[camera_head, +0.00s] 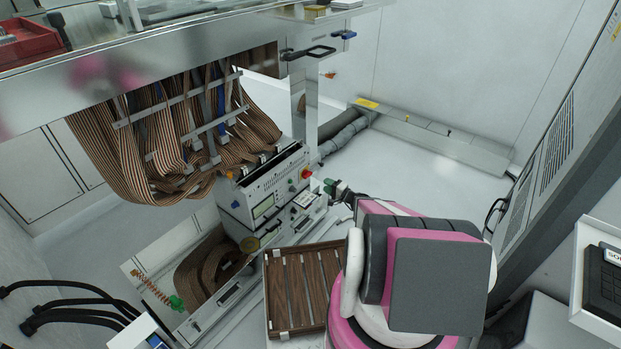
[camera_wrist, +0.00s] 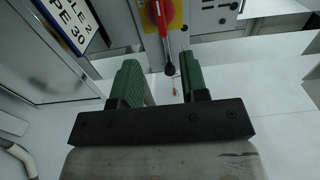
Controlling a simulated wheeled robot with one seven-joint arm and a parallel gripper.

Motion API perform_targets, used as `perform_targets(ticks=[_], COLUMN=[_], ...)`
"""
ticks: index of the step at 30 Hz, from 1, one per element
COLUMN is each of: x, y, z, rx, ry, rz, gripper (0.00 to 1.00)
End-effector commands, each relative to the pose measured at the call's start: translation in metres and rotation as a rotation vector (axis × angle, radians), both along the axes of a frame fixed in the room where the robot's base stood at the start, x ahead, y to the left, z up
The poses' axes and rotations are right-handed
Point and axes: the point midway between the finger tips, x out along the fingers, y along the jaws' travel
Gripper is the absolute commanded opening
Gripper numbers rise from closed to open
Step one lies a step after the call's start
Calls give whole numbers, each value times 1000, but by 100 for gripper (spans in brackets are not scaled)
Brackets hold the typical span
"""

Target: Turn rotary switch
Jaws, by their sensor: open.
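The rotary switch (camera_wrist: 158,14) is red on a yellow plate, at the top of the wrist view. In the head view a small red and yellow knob (camera_head: 306,174) sits on the right end of the instrument box. My gripper (camera_wrist: 160,68) has green fingers, open, with a clear gap between them. The switch appears beyond the fingertips, roughly in line with the gap, and the fingers look apart from it. In the head view the gripper (camera_head: 331,187) is just right of the box, partly hidden by my arm.
The instrument box (camera_head: 262,190) has a display and buttons. Brown ribbon cables (camera_head: 170,140) hang above it. A slatted brown board (camera_head: 300,290) lies below.

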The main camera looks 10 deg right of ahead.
Motion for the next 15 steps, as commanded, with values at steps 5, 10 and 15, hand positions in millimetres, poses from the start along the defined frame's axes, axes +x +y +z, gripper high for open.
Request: perform_targets(ticks=[5, 10, 15], x=[17, 40, 60], y=[15, 36, 55], z=[0, 0, 0], rx=[0, 1, 0], ry=[-1, -1, 0], rz=[3, 4, 4], gripper=[40, 40, 40])
